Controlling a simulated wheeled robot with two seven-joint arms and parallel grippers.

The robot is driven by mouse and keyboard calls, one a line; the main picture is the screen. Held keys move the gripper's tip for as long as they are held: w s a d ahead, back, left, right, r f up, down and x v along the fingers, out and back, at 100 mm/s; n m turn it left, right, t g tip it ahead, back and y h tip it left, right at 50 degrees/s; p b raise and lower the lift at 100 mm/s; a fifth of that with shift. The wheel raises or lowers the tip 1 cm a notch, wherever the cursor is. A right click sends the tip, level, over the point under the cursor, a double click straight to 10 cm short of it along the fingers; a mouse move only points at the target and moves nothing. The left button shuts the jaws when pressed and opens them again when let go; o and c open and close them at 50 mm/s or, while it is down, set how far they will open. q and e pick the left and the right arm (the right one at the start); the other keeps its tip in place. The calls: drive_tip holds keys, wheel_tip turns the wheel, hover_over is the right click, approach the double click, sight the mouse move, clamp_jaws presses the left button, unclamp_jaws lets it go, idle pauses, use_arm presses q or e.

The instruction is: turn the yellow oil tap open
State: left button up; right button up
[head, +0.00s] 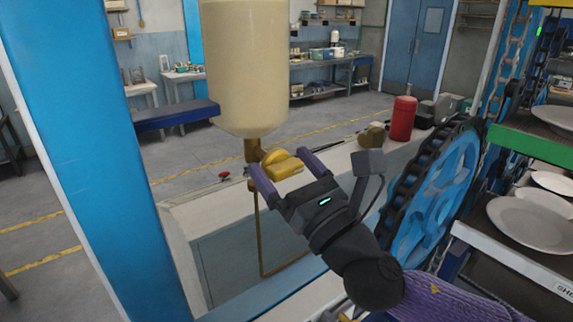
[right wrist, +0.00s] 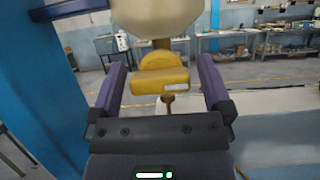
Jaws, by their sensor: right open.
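The yellow oil tap (head: 281,163) sits on the brass pipe below a large cream-coloured oil tank (head: 246,70). In the right wrist view the tap (right wrist: 160,80) shows a rounded body with a wide flat handle lying across the picture. My right gripper (head: 277,170) is open, with its two purple fingers pointing at the tap. In the right wrist view the fingers (right wrist: 161,75) stand on either side of the handle, with a gap on both sides. Whether the fingertips reach past the handle is hard to tell. My left gripper is not in view.
A blue post (head: 100,150) stands at the left. A blue chain wheel (head: 435,200) and racks with white plates (head: 530,222) are at the right. A red canister (head: 402,118) stands on the pale ledge (head: 330,165) behind my gripper. A thin brass pipe (head: 259,235) runs down below the tap.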

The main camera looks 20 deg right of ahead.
drive_tip(key=c, duration=1.2)
drive_tip(key=shift+o, duration=0.2)
drive_tip(key=shift+m, duration=0.4)
drive_tip(key=m+h+p, duration=0.2)
drive_tip(key=m+h, duration=0.1)
drive_tip(key=m, duration=0.2)
drive_tip(key=shift+t, duration=0.4)
drive_tip(key=m+h+p, duration=0.1)
drive_tip(key=m, duration=0.2)
drive_tip(key=m+h+p, duration=0.2)
drive_tip(key=m, duration=0.1)
drive_tip(key=shift+r+m+g, duration=0.1)
drive_tip(key=shift+m+g, duration=0.2)
drive_tip(key=m+g+h+p, duration=0.1)
drive_tip(key=m+p, duration=0.1)
drive_tip(key=m, duration=0.1)
drive_tip(key=m+h+p, duration=0.1)
drive_tip(key=m+p, duration=0.2)
drive_tip(key=shift+g, duration=0.4)
drive_tip(key=shift+f+m+g+h+p, duration=0.15)
drive_tip(key=shift+m+g+p, duration=0.2)
drive_tip(key=shift+m+p, duration=0.6)
drive_tip(key=shift+f+m+g+h+p, duration=0.15)
drive_tip(key=shift+m+g+p, duration=0.2)
drive_tip(key=shift+m+p, duration=0.6)
